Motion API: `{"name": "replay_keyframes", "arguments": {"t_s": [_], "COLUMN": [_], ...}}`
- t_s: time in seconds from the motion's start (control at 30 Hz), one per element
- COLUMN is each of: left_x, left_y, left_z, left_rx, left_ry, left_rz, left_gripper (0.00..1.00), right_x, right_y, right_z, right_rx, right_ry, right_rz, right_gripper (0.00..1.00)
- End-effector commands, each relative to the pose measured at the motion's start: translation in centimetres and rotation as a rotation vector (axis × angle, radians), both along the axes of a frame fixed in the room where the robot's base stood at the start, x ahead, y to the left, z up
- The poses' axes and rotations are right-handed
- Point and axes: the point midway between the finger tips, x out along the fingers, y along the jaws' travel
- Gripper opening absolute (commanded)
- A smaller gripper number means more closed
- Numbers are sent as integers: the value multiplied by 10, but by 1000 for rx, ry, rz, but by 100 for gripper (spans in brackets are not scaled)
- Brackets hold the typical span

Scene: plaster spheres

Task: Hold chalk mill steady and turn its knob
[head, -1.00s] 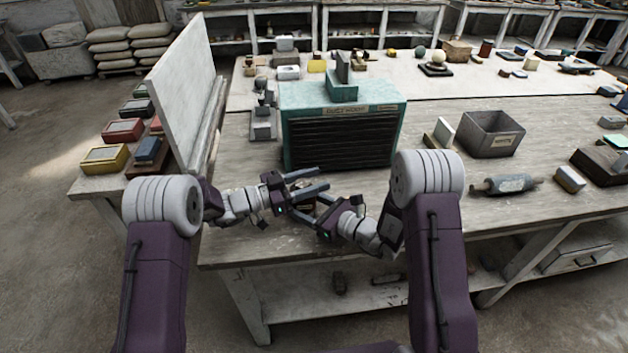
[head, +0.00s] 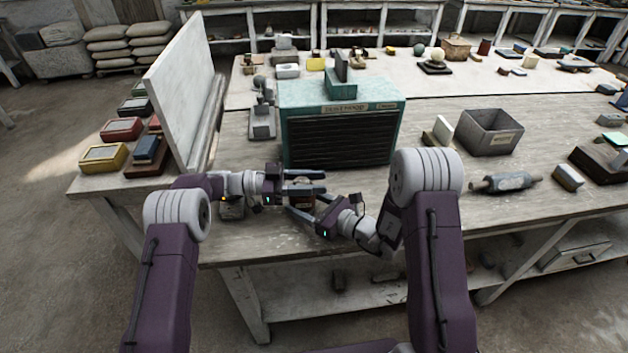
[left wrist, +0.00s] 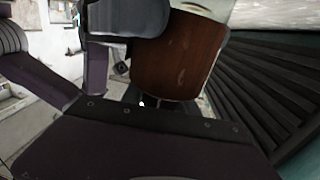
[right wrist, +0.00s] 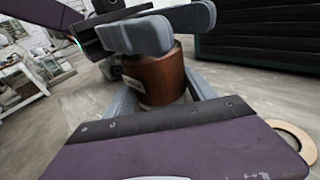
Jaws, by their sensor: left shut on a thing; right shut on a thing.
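The chalk mill (head: 302,203) is a small brown wooden cylinder standing near the table's front edge, largely covered by my grippers in the head view. Its brown body shows clearly in the right wrist view (right wrist: 155,78) and in the left wrist view (left wrist: 178,58). My right gripper (head: 305,206) is shut on the body, with a finger on either side low down. My left gripper (head: 310,182) is shut at the top, its grey fingers just above the body in the right wrist view. The knob between them is hidden.
A teal cabinet (head: 340,137) with dark slats stands close behind the mill. A grey block (head: 232,209) lies under my left wrist. A grey bin (head: 490,131) and a roller (head: 505,182) are to the right. A tan ring (right wrist: 293,141) shows in the right wrist view.

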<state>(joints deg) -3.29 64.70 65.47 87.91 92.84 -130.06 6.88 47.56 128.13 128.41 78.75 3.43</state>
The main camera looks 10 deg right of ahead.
Motion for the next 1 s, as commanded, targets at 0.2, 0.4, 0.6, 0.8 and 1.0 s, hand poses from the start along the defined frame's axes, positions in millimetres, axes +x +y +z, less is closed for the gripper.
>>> {"name": "replay_keyframes", "arguments": {"t_s": [0.2,0.4,0.6,0.8,1.0], "left_x": [-2,-5,-6,-6,-6], "left_y": [0,1,1,1,1], "left_z": [1,1,1,1,1], "left_rx": [-5,-1,1,1,1], "left_ry": [-4,-4,-3,-3,-2], "left_rz": [-96,-142,-152,-152,-151], "left_gripper": [0,0,0,0,58], "right_x": [-1,-1,-1,-1,-1], "right_y": [1,1,1,0,0], "right_z": [-1,-1,-1,-1,-1], "right_rx": [-2,-2,-2,-3,-3], "right_ry": [2,2,3,3,3], "right_rz": [3,3,3,2,1], "right_gripper": [23,23,23,23,23]}}
